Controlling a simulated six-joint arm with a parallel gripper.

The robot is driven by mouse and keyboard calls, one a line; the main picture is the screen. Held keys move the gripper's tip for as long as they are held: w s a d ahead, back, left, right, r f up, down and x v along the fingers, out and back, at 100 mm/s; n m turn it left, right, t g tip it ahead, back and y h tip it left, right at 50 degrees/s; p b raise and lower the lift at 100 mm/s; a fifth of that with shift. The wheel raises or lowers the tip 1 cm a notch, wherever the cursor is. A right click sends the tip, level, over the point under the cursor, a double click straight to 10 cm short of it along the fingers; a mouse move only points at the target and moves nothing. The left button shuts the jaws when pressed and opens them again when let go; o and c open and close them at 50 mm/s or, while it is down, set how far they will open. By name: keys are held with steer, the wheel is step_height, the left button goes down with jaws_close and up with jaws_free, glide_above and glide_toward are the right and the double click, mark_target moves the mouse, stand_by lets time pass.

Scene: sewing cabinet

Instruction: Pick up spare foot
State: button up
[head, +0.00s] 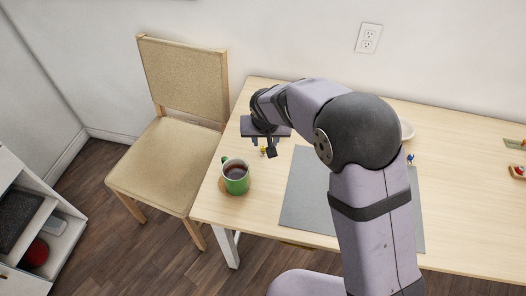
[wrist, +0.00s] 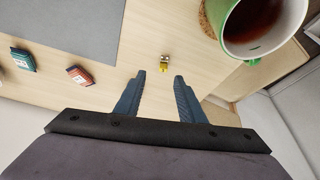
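A small yellow piece with a pale top (wrist: 165,62) lies on the table in the wrist view. It looks like the spare foot, but it is too small to be sure. A small yellow spot in the head view (head: 263,151), just under my gripper, looks like the same piece. My gripper (wrist: 160,77) is open and empty, pointing down at the table. The piece appears between and just beyond its two blue-grey fingertips, with no contact visible. In the head view my gripper (head: 268,141) is above the table's left end, partly hidden by my wrist.
A green mug (head: 236,178) of dark drink stands on a coaster (wrist: 208,22) close to the piece. Blue (wrist: 22,60) and red (wrist: 79,75) packets lie left in the wrist view. A grey mat (head: 308,205) covers the table's middle. A chair (head: 170,165) stands left.

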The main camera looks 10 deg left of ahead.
mark_target(263, 147)
steer(key=shift+a+p+x, duration=0.2)
steer(key=shift+p+x, duration=0.4)
steer(key=shift+x, duration=1.25)
steer(key=shift+a+p+x, duration=0.2)
steer(key=shift+p+x, duration=0.35)
steer(key=shift+x, duration=1.35)
steer(key=shift+w+r, duration=0.1)
steer(key=shift+r, duration=0.05)
jaws_close()
